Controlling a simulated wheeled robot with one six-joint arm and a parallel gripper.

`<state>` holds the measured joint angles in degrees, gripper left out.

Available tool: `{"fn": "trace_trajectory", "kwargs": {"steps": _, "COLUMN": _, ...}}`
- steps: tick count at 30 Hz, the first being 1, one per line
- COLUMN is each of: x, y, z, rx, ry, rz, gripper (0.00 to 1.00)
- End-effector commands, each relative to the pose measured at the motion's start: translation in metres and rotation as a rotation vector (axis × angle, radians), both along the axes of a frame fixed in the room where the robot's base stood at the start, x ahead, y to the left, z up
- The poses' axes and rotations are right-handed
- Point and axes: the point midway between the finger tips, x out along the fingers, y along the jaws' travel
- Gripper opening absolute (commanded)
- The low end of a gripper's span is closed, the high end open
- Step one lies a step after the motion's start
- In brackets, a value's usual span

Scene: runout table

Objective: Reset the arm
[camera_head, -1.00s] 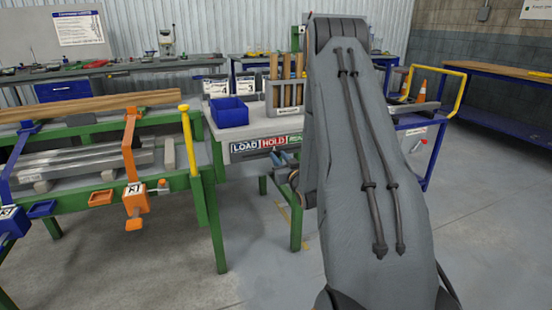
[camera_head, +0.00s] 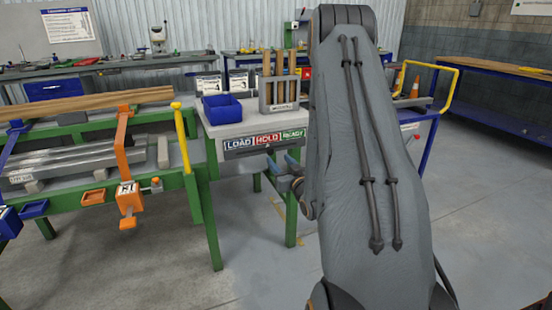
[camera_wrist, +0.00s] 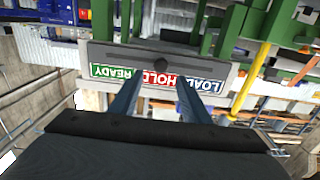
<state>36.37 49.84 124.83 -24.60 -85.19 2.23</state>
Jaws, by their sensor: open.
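My gripper (camera_wrist: 157,98) is open and empty in the wrist view, its two blue-grey fingers apart. A grey slotted bar (camera_wrist: 120,55) with a dark round knob (camera_wrist: 161,64) runs along the panel. The knob is near HOLD, and the fingers look apart from it. In the head view the strip (camera_head: 262,140) is on the front of a light stand. My grey arm hides part of that view, and only part of my gripper shows beside it.
A blue bin (camera_head: 222,110) and a grey rack (camera_head: 279,96) with wooden handles stand on top of the stand. A green runout table (camera_head: 100,190) with a yellow post (camera_head: 181,138) is at left. A blue cart (camera_head: 428,125) is behind my arm. The floor in front is clear.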

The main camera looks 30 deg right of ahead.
Motion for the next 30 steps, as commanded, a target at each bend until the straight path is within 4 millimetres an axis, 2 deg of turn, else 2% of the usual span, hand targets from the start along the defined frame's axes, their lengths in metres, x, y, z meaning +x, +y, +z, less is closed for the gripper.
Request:
{"fn": "trace_trajectory", "kwargs": {"steps": 6, "x": -0.011, "y": 0.003, "z": 0.0, "rx": -0.001, "ry": 0.0, "rz": 0.001, "gripper": 0.43}}
{"fn": "trace_trajectory", "kwargs": {"steps": 23, "x": -0.009, "y": 0.006, "z": 0.002, "rx": 0.001, "ry": 0.018, "rz": 0.004, "gripper": 0.43}}
{"fn": "trace_trajectory", "kwargs": {"steps": 26, "x": -0.004, "y": 0.019, "z": 0.008, "rx": 0.004, "ry": 0.086, "rz": 0.012, "gripper": 0.43}}
{"fn": "trace_trajectory", "kwargs": {"steps": 30, "x": -0.001, "y": 0.053, "z": 0.019, "rx": 0.017, "ry": 0.269, "rz": 0.028, "gripper": 0.43}}
